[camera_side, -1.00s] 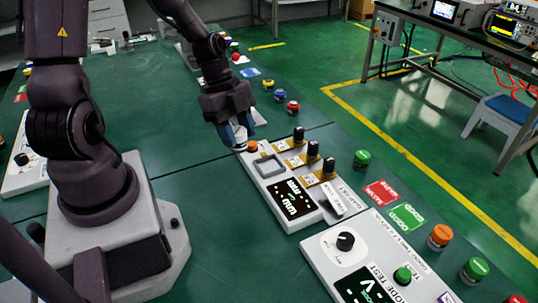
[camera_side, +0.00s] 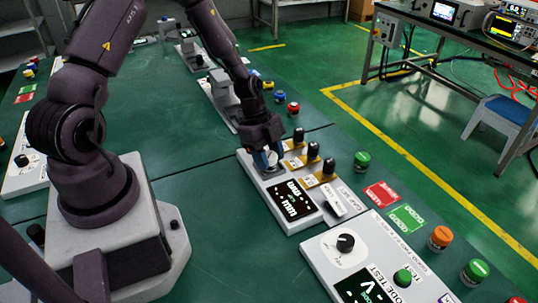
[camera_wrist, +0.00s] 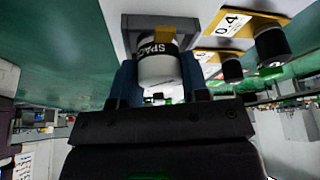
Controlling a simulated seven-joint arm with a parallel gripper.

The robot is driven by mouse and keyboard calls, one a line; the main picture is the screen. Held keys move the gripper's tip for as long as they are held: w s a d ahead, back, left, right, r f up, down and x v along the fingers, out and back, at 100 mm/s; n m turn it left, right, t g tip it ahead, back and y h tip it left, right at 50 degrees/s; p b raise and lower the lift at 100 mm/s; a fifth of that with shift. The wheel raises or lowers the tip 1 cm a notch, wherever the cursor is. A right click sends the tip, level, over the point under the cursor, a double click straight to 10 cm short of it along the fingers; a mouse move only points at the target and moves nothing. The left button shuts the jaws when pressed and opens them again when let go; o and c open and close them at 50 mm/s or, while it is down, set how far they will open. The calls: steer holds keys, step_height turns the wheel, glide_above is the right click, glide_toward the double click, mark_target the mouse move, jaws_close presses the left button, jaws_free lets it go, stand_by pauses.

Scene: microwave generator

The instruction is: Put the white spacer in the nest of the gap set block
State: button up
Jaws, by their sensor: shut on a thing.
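The gap set block (camera_side: 300,222) is a white panel with a dark lit display. Its nest, a grey square frame (camera_wrist: 135,22), shows at the top of the wrist view. My gripper (camera_side: 268,161) is low over the nest end of the block and mostly hides the nest in the side view. In the wrist view my gripper (camera_wrist: 157,82) is shut on the white spacer (camera_wrist: 155,70), a white cylinder with a black lettered band. The spacer overlaps the frame in that view. I cannot tell whether it is inside the nest or just above it.
Black knobs on yellow plates (camera_side: 313,151) stand close to the gripper's right; one plate reads 0.4 (camera_wrist: 232,22). A green button (camera_side: 362,159) is further right. The diode test panel (camera_side: 325,262) lies in front. Open green table lies left of the block.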

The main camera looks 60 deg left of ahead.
steer(key=shift+f, duration=0.45)
steer(key=o, duration=1)
steer(key=shift+o, duration=0.5)
steer(key=v, duration=1.2)
steer(key=shift+r, duration=0.2)
steer(key=s+d+r+n+t+y, duration=0.2)
steer(key=s+d+r+n, duration=0.4)
steer(key=r, duration=0.3)
steer(key=s+d+r+n+t+y, duration=0.2)
steer(key=s+d+r+n, duration=0.4)
steer(key=s+r+n, duration=0.2)
steer(key=shift+r, duration=1.25)
